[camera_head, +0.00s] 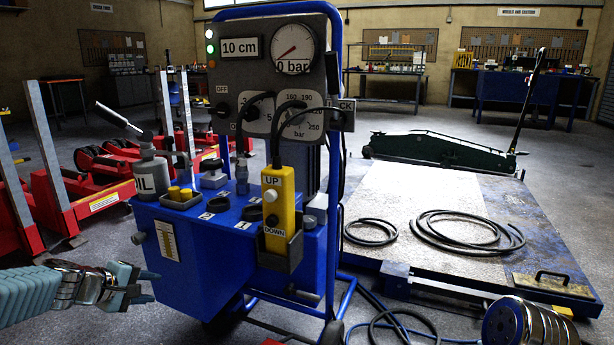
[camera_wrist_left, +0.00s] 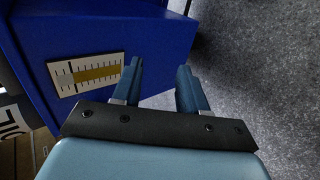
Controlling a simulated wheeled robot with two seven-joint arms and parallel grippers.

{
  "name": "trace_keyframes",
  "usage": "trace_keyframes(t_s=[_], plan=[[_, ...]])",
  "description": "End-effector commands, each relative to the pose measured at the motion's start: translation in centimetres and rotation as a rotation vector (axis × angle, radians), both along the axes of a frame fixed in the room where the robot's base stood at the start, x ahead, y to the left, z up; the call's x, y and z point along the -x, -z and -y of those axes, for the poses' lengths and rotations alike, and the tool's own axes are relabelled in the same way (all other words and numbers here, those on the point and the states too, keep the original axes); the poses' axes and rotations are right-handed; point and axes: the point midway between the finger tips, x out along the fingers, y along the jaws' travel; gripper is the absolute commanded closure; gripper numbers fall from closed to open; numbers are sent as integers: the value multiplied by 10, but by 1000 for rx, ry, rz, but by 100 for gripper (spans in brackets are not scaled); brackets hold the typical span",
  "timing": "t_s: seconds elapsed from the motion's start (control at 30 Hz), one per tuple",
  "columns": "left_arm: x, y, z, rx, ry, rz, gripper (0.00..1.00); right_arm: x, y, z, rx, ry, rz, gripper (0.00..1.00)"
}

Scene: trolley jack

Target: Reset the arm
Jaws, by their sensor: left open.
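My left arm comes in low from the left in the head view. Its gripper (camera_head: 147,287) is open and empty, beside the lower left of the blue hydraulic power unit (camera_head: 195,265). In the left wrist view the two blue fingers (camera_wrist_left: 159,75) stand apart with nothing between them. The blue tank side with its level gauge (camera_wrist_left: 88,74) is just left of the fingers there, and grey floor lies on the right. My right gripper does not show. A ribbed metal part (camera_head: 525,322) at the lower right is probably part of my right arm.
The yellow UP/DOWN pendant (camera_head: 279,212) sits in a holder on the unit's front. An oil can (camera_head: 150,172) stands on the tank top. Red lifts (camera_head: 85,195) stand at left. A low platform (camera_head: 400,200) with hoses and a green trolley jack (camera_head: 435,148) are at right.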

Motion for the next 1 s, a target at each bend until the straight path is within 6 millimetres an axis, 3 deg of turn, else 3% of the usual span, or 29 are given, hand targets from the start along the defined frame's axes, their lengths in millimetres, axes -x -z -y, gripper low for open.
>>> trace_keyframes(t_s=[0.03, 0.1, 0.17, 0.3, 0.4, 0.5, 0.6, 0.73, 0.8, 1.0], plan=[[4, 44, 17, -36, 35, -73, 57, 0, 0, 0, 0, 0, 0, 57], [15, 102, 39, -106, 90, -163, 57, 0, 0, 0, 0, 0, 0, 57], [30, 149, 59, -169, 152, -234, 57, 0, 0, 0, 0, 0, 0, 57], [83, 248, 111, -312, 345, -356, 57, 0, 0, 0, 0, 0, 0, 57], [128, 299, 148, -393, 502, -395, 57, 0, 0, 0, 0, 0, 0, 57], [172, 333, 181, -443, 656, -401, 57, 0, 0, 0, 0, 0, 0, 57], [215, 355, 211, -464, 798, -385, 57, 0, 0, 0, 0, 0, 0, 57], [271, 370, 248, -458, 968, -340, 57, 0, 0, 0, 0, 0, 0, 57], [269, 337, 249, -464, 971, -328, 57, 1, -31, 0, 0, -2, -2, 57], [269, 280, 250, -462, 974, -330, 57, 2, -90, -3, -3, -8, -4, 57]])
